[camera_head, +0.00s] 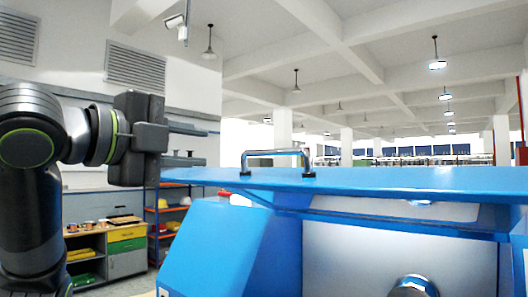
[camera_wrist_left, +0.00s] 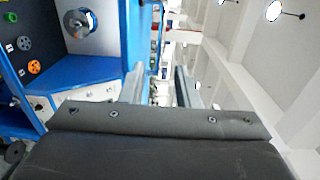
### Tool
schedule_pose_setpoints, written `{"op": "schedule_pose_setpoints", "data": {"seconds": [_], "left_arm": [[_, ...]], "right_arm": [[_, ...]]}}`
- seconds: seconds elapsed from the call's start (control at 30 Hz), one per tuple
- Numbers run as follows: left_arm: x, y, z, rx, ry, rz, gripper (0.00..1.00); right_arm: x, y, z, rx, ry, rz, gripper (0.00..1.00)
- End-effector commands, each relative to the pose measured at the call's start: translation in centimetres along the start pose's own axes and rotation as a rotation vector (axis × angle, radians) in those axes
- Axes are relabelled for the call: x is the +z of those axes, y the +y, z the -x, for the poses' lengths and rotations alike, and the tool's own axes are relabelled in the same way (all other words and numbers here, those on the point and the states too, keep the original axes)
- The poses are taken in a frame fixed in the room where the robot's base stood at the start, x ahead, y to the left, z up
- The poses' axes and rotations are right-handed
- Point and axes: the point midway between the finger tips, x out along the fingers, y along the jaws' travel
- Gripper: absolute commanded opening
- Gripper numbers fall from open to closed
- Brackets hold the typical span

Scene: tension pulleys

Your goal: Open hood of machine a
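The blue hood (camera_head: 400,180) of the machine shows in the head view as a raised, nearly level panel, seen almost edge-on. A silver bar handle (camera_head: 275,154) stands on its top near the left end. Below the hood, the machine's blue body (camera_head: 215,245) and pale inside (camera_head: 345,255) show. My left gripper (camera_head: 187,146) is left of the handle, its two fingers apart and pointing right towards it. No contact with the handle shows. In the left wrist view the fingers (camera_wrist_left: 160,85) are also spread, with nothing held between them. My right gripper is out of view.
A dark round part with a shiny rim (camera_head: 415,285) shows at the bottom of the head view. In the left wrist view, green and orange wheels (camera_wrist_left: 34,67) sit on a dark panel near a silver disc (camera_wrist_left: 78,22). A shelf (camera_head: 170,215) stands behind.

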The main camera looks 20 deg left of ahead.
Motion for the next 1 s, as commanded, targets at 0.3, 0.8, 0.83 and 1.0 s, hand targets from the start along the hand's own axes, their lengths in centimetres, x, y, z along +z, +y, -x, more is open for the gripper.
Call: {"op": "schedule_pose_setpoints", "data": {"seconds": [0.3,0.8,0.83,1.0], "left_arm": [[-0.2,-0.6,-3.5,0.001,0.008,0.0,0.29],[-0.1,-0.7,-13.1,0.0,0.006,0.003,0.29],[-0.1,-0.7,-13.6,0.0,0.006,0.004,0.29],[-0.1,-0.6,-15.9,-0.002,0.005,0.001,0.29]], "right_arm": [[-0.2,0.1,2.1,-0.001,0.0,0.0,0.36],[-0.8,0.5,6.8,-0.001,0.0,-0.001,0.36],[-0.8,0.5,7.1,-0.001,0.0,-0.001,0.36],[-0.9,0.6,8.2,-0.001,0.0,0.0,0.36]]}}
